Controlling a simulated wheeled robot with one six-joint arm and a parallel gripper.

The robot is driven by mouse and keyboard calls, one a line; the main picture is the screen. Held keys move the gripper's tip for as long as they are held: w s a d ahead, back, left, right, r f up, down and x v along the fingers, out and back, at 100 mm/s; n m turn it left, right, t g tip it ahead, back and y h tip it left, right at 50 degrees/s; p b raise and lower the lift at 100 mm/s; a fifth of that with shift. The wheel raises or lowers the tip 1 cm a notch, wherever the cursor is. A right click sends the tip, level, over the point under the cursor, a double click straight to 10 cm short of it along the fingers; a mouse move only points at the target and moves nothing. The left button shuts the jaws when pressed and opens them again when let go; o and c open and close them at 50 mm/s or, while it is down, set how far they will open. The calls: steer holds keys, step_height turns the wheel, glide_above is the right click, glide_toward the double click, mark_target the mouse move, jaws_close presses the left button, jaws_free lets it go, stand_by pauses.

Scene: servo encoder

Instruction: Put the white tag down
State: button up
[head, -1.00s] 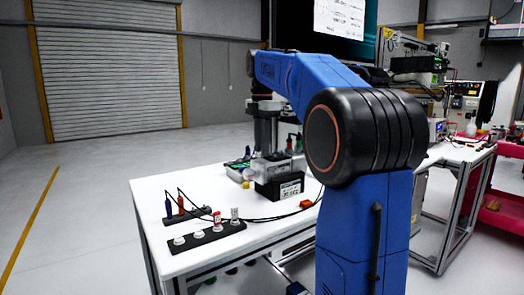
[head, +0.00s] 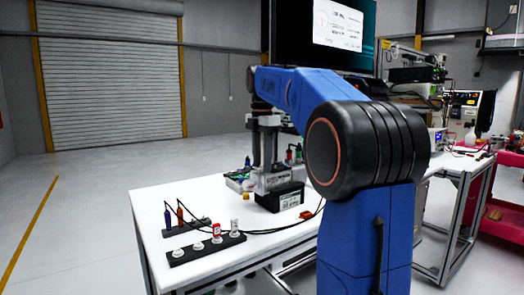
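A small upright white piece (head: 234,226), which looks like the white tag, stands at the right end of a black strip (head: 190,254) at the table's front left. A red-and-white piece (head: 216,231) stands just left of it. My gripper (head: 268,172) points down at the far part of the table, well behind and right of the strip. It is over or just behind a black box (head: 281,198) with a white label. A grey block (head: 272,182) shows at its fingertips, on or above the box. Whether the fingers touch or hold this block cannot be told.
Blue (head: 168,217) and orange-red (head: 180,214) plugs with black leads stand in a second strip behind the first. A tray of small parts (head: 238,182) lies left of my gripper. The white table (head: 150,200) is bare at its left edge. My arm hides its right side.

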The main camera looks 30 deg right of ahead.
mark_target(262, 167)
step_height(262, 167, up, 12)
stand_by(0.5)
steer(key=s+a+f+m+t, duration=0.1)
steer(key=s+a+f+m, duration=0.3)
steer(key=s+f, duration=0.3)
steer(key=s+a+f+m+t, duration=0.1)
steer(key=s+a+f+m, duration=0.4)
steer(key=s+f, duration=0.3)
steer(key=s+a+f+m+t, duration=0.1)
steer(key=s+a+f+m, duration=0.4)
steer(key=f, duration=0.6)
steer(key=shift+s+a+f+t, duration=0.15)
steer(key=shift+s+t, duration=0.15)
steer(key=shift+s, duration=1.1)
steer(key=s+a+f+m, duration=0.1)
steer(key=s+f+m, duration=0.1)
steer(key=f, duration=0.4)
steer(key=s+a+f+m+t, duration=0.1)
steer(key=s+f+m, duration=0.1)
steer(key=s+f, duration=0.3)
steer(key=shift+s+f, duration=0.25)
steer(key=shift+f, duration=0.55)
